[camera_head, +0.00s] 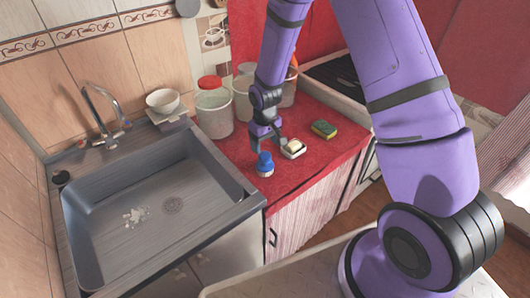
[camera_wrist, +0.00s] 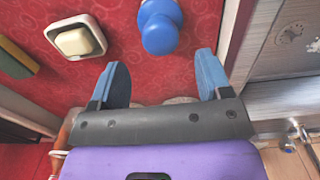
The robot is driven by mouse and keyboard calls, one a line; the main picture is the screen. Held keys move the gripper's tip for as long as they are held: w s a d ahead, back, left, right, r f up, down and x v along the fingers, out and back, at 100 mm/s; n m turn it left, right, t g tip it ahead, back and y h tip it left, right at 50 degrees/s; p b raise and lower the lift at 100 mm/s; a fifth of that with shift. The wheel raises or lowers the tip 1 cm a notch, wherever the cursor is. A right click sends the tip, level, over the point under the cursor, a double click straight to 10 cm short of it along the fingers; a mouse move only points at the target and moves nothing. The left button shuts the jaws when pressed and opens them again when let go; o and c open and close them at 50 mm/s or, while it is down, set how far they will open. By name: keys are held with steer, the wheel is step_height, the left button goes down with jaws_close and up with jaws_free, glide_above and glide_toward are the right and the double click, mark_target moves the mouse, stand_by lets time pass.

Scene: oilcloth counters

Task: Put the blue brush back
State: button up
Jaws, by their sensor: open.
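The blue brush (camera_head: 265,164) stands on the red counter (camera_head: 228,152), close to the sink's edge. My gripper (camera_head: 268,146) is just above and behind it in the head view, pointing down. In the wrist view the blue brush (camera_wrist: 160,33) lies ahead of my gripper (camera_wrist: 163,66), roughly in line with the gap between the two blue fingers. The fingers are apart with nothing between them. The brush's upper end is cut off by the top edge of the wrist view.
A soap dish (camera_head: 293,150) with a pale bar sits right beside the brush, and a yellow-green sponge (camera_head: 324,129) lies farther right. Several containers (camera_head: 214,112) stand at the back. The steel sink (camera_head: 150,215) is left, with a white bowl (camera_head: 163,101) behind it.

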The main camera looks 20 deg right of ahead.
steer(key=s+d+r+m+t, duration=0.1)
steer(key=s+r, duration=0.2)
steer(key=r, duration=0.6)
steer(key=s+d+r+t, duration=0.1)
steer(key=s+d+r, duration=0.15)
steer(key=r, duration=0.75)
steer(key=s+d+r+m+t, duration=0.1)
steer(key=s+r, duration=0.2)
steer(key=r, duration=0.6)
steer(key=s+d+r+t, duration=0.1)
steer(key=s+r, duration=0.5)
steer(key=s, duration=0.4)
steer(key=s+d+r+m+t, duration=0.1)
steer(key=s+r, duration=0.4)
steer(key=s, duration=0.5)
steer(key=shift+s+d+r+m, duration=0.2)
steer(key=shift+s+r+m, duration=0.1)
steer(key=shift+s+r, duration=0.1)
